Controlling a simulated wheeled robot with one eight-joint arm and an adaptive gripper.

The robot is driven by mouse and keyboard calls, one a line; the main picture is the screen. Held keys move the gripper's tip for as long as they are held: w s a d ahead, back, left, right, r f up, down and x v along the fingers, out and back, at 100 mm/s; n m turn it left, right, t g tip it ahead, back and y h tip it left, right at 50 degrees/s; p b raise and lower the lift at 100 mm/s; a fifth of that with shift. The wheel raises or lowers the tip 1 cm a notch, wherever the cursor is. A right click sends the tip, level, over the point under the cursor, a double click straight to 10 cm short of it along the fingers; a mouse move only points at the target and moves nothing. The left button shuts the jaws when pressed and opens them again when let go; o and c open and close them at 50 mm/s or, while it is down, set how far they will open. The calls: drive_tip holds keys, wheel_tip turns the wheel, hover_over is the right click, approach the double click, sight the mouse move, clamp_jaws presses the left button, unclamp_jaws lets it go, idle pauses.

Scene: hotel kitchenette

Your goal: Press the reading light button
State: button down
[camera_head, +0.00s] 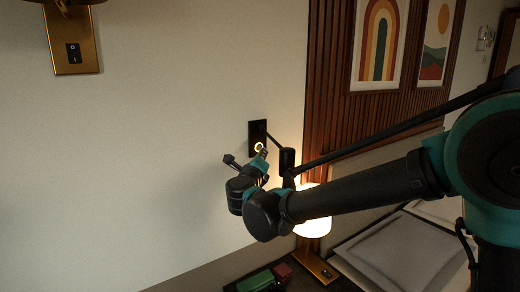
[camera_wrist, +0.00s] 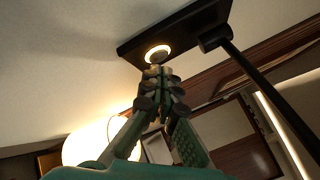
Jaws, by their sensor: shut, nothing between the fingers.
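The reading light button is a round button with a glowing ring (camera_head: 259,147) on a black wall plate (camera_head: 256,131). In the wrist view the lit ring (camera_wrist: 158,53) sits on the underside of the dark plate (camera_wrist: 190,27) as the camera sees it. A black reading light arm (camera_head: 287,158) extends from the plate. My gripper (camera_head: 263,155) is shut and empty, with its fingertips right at the button. In the wrist view the fingertips (camera_wrist: 156,72) overlap the lower edge of the ring. I cannot tell whether they touch it.
A lit table lamp (camera_head: 312,212) stands below and right of the plate. A brass wall fixture with a black switch (camera_head: 73,53) is at the upper left. Framed pictures (camera_head: 378,45) hang on the slatted panel. A green and red object (camera_head: 262,280) lies below. The wall left of the plate is clear.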

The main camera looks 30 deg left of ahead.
drive_tip(key=shift+s+d, duration=0.45)
drive_tip(key=shift+d, duration=0.4)
drive_tip(key=shift+s+d, duration=0.4)
drive_tip(key=shift+d, duration=0.5)
drive_tip(key=shift+s+d, duration=0.45)
drive_tip(key=shift+d, duration=0.4)
